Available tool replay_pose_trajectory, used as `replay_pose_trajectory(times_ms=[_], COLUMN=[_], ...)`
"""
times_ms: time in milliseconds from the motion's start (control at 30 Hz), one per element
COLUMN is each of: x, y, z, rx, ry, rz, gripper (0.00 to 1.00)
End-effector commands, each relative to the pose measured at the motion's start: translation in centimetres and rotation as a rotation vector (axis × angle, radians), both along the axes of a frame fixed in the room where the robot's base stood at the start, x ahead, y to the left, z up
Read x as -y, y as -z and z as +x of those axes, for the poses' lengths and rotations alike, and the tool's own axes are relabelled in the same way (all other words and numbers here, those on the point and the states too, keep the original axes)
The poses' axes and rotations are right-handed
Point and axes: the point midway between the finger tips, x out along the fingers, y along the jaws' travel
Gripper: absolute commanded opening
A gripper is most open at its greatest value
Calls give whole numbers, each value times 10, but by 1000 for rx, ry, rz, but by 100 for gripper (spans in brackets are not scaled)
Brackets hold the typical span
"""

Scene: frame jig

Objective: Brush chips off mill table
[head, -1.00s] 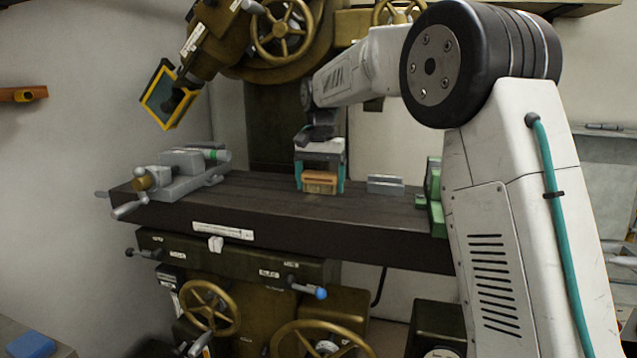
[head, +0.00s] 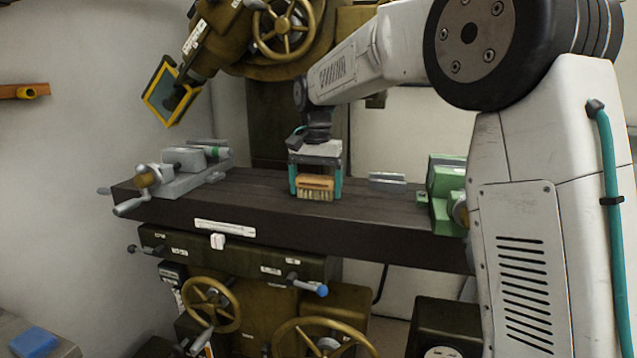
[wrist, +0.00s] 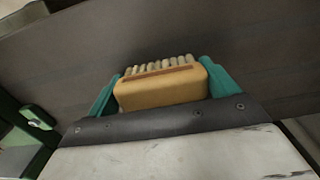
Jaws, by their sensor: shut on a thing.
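My gripper (head: 315,184) is shut on a brush (head: 316,183) with an orange-tan wooden back and pale bristles. Its teal fingers press on the two ends of the brush. In the wrist view the brush (wrist: 160,88) sits between the fingers, bristles pointing away toward the dark table surface. The dark mill table (head: 260,207) runs across the head view, and the brush is at the middle of its top, near the front edge. I cannot tell whether the bristles touch the table. No chips can be made out.
A grey vise (head: 182,178) stands at the table's left end. A small grey block (head: 387,181) lies right of the brush, and a green fixture (head: 446,190) stands at the right end. The tilted mill head (head: 205,50) hangs above left. Handwheels (head: 210,303) are below.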

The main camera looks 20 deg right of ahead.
Motion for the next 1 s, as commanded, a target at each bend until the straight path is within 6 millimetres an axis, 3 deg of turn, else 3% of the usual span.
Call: replay_pose_trajectory(times_ms=[200,533,1000], x=[-10,-10,-9], y=[1,-2,-48], z=[-14,-14,-13], rx=[-5,-3,0], ry=[-2,0,0], rz=[0,0,0], gripper=[68,68,68])
